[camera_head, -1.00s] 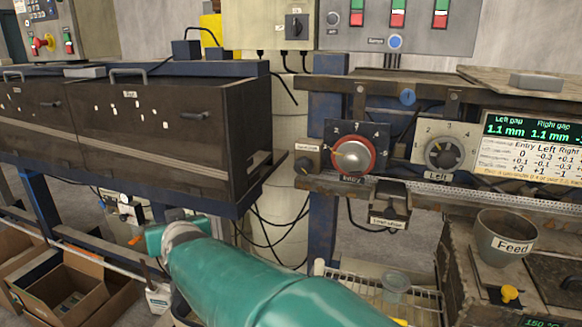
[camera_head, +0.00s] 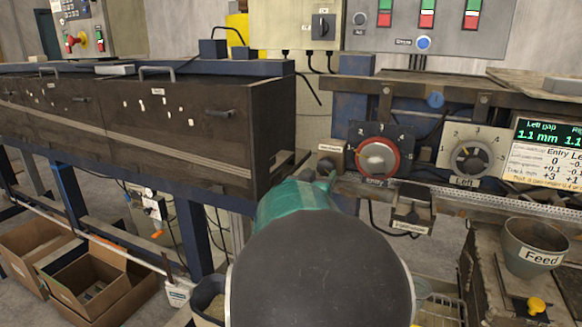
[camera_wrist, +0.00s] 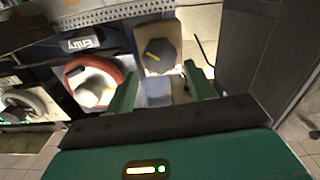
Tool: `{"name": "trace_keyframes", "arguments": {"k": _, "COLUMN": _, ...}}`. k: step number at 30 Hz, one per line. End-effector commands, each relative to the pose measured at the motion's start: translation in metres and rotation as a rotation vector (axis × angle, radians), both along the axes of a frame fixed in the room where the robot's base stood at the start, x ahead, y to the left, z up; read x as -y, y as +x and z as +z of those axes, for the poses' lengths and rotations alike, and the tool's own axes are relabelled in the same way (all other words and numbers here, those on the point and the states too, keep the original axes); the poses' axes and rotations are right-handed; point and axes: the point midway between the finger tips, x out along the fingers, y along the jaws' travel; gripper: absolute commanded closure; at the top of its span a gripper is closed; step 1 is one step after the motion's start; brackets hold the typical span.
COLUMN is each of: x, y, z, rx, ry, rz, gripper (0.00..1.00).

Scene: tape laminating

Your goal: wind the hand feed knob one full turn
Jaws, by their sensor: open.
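The hand feed knob (camera_head: 326,166) is a small dark knob under a small label, left of the red-ringed Entry dial (camera_head: 376,158). In the wrist view the dark, many-sided knob (camera_wrist: 159,56) with a yellow mark sits on a beige plate, just beyond and between the fingertips. My gripper (camera_wrist: 162,82) is open, with one green finger to each side and nothing held. The wrist view does not clearly show contact with the knob. In the head view my arm hides most of the gripper.
The Entry dial (camera_wrist: 94,82) is close beside the left finger in the wrist view. The Left dial (camera_head: 470,157) is farther right. A dark cabinet (camera_head: 195,125) stands left of the knob. A Feed cup (camera_head: 535,240) and a yellow knob (camera_head: 536,305) are at lower right.

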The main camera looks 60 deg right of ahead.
Motion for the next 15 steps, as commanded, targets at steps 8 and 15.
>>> {"name": "trace_keyframes", "arguments": {"k": 8, "x": 0.049, "y": 0.008, "z": -0.001, "rx": -0.001, "ry": 0.001, "rz": 0.0, "gripper": 0.46}}
{"name": "trace_keyframes", "arguments": {"k": 15, "x": 0.063, "y": 0.01, "z": 0.0, "rx": 0.0, "ry": 0.0, "rz": 0.001, "gripper": 0.46}}
